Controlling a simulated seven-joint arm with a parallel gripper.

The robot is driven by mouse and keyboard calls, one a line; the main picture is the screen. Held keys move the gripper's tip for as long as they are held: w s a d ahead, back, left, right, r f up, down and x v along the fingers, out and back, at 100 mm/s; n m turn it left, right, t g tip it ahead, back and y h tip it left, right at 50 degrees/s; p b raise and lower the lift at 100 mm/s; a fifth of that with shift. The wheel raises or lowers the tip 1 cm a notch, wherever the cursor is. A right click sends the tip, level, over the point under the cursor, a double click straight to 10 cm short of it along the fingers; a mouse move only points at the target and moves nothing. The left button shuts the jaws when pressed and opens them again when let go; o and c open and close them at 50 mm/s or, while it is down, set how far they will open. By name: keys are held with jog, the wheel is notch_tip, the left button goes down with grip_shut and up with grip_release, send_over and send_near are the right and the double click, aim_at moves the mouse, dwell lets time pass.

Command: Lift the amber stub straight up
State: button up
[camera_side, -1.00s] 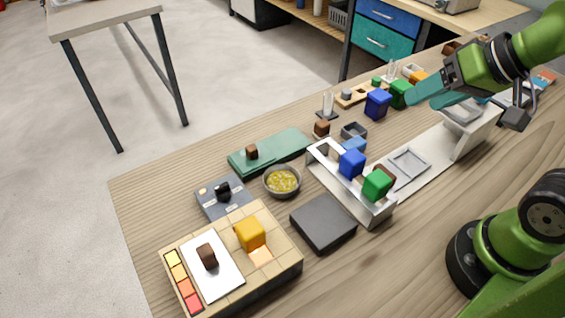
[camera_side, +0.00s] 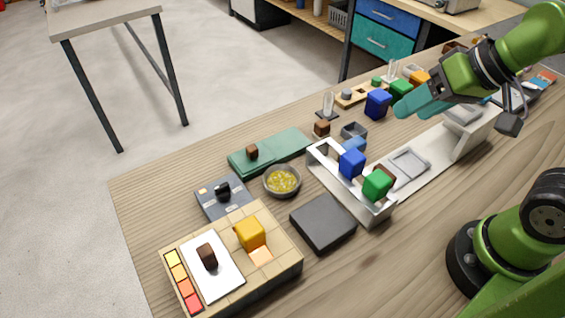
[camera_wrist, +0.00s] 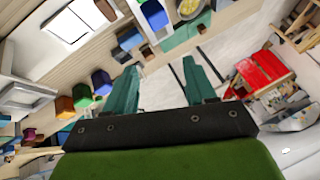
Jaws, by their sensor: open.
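An amber-orange block (camera_side: 250,232) sits on the tan tiled board at the front left in the side view. Another orange block (camera_side: 419,77) stands at the back, close behind my gripper; an orange-brown block shows in the wrist view (camera_wrist: 65,106). I cannot tell which is the amber stub. My gripper (camera_side: 404,108) is above the table's right part, far from the front amber block. In the wrist view my gripper's (camera_wrist: 160,68) teal fingers stand apart with nothing held between them.
A grey open-framed stand with a blue block (camera_side: 352,163) and a green block (camera_side: 377,184) lies below and left of my gripper. A bowl (camera_side: 282,181), a dark grey slab (camera_side: 323,222) and a green case (camera_side: 270,152) lie further left.

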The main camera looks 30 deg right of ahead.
jog(key=a+f+n+g, duration=0.25)
jog(key=a+n, duration=0.25)
jog(key=a, duration=0.9)
jog(key=m+h, duration=0.2)
jog(key=h, duration=0.1)
send_near(251, 229)
jog(key=shift+t, duration=0.35)
jog(key=x, duration=0.3)
jog(key=s+x, duration=0.1)
jog(key=x, duration=0.1)
jog(key=shift+w+f, duration=0.15)
jog(key=shift+f, duration=0.3)
jog(key=shift+x, duration=2.8)
jog(key=shift+w+r, duration=0.1)
jog(key=shift+w, duration=0.1)
